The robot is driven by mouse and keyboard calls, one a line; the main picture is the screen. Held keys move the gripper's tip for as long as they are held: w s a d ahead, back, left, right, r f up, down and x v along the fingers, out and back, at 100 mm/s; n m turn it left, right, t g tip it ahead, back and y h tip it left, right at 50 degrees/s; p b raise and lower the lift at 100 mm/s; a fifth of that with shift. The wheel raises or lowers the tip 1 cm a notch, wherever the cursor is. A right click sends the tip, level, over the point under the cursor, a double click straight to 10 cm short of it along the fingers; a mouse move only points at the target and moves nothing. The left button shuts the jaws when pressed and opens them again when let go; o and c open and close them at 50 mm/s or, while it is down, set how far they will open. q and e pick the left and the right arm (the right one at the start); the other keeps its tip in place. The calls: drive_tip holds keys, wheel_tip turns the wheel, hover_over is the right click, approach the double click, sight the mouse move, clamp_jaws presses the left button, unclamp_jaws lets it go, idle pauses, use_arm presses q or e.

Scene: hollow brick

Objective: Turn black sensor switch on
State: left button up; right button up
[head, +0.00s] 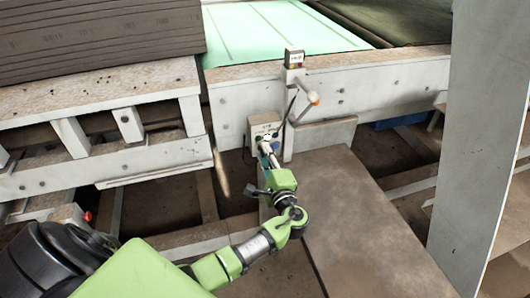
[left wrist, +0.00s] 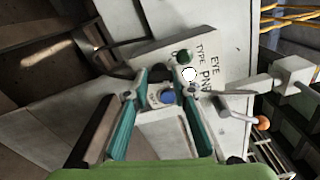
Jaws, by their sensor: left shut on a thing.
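A pale control box (head: 264,127) stands at the foot of the white post, and my left gripper (head: 268,156) reaches its face. In the left wrist view, the box face (left wrist: 219,52) carries lettering that reads "EYE TYPE PNP". My left gripper (left wrist: 160,78) is shut on a small dark part of the box face, the black sensor switch (left wrist: 158,73), mostly hidden by the fingertips. Which way the switch is set cannot be told. A blue round button (left wrist: 167,97) shows between the fingers. A dark green button (left wrist: 183,56) and a white lamp (left wrist: 189,74) are close beside the fingertips. My right gripper is not in view.
A white post (head: 291,108) with a small display box (head: 294,58) and a lever with an orange-tipped knob (head: 313,98) rises close right of the control box. A brown plate (head: 350,215) lies to the right. A wide pale panel (head: 478,150) stands at far right.

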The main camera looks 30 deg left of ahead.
use_arm(q)
drive_tip(key=shift+m+p, duration=0.55)
drive_tip(key=shift+m, duration=0.85)
drive_tip(key=o, duration=1.1)
drive_tip(key=v, duration=1.2)
